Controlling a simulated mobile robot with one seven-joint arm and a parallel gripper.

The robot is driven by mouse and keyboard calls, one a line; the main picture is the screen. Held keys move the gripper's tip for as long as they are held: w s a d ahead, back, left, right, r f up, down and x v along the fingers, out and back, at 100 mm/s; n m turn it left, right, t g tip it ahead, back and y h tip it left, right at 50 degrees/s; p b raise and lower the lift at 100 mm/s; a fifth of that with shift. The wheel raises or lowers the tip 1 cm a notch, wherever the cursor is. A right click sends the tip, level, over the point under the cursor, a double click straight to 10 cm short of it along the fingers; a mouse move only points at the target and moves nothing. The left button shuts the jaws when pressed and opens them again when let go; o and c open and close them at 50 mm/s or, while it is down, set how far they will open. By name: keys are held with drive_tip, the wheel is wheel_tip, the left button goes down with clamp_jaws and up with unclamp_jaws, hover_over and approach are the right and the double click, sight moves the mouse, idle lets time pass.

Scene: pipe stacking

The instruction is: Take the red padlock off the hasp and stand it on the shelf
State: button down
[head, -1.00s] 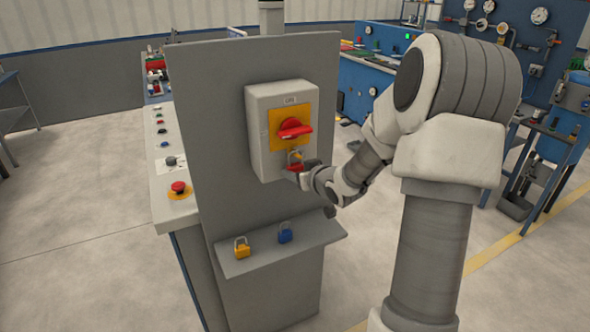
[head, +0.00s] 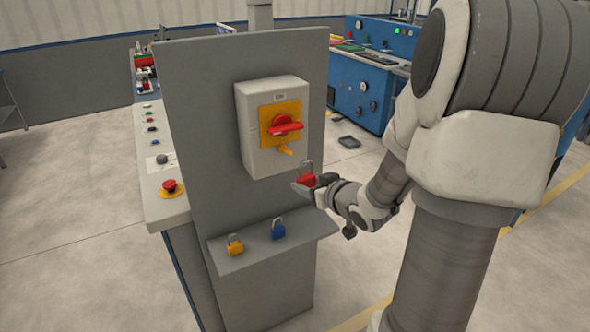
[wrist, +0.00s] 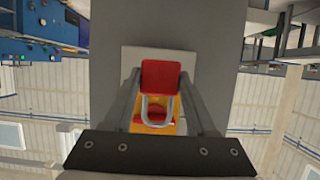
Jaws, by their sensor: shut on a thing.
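The red padlock (head: 306,181) is held in my gripper (head: 303,187), off the hasp and apart from the switch box. Its shackle points up in the head view. In the wrist view the red padlock (wrist: 160,77) sits between the two fingers of my gripper (wrist: 160,85), with its grey shackle toward the bottom of the picture. The yellow hasp (head: 285,151) is bare, below the red switch handle (head: 285,128) on the grey box (head: 250,150). The shelf (head: 262,255) on the grey panel is below and left of my gripper.
A yellow padlock (head: 235,246) and a blue padlock (head: 278,229) stand on the shelf, at its left and middle. The shelf's right part looks clear. A console with a red button (head: 172,186) stands left of the panel. A blue bench (head: 362,85) is behind.

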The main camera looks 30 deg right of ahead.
drive_tip(key=s+b, duration=0.5)
drive_tip(key=s, duration=0.2)
drive_tip(key=shift+s+d, duration=0.15)
drive_tip(key=shift+s, duration=0.1)
drive_tip(key=shift+f, duration=0.15)
idle(0.3)
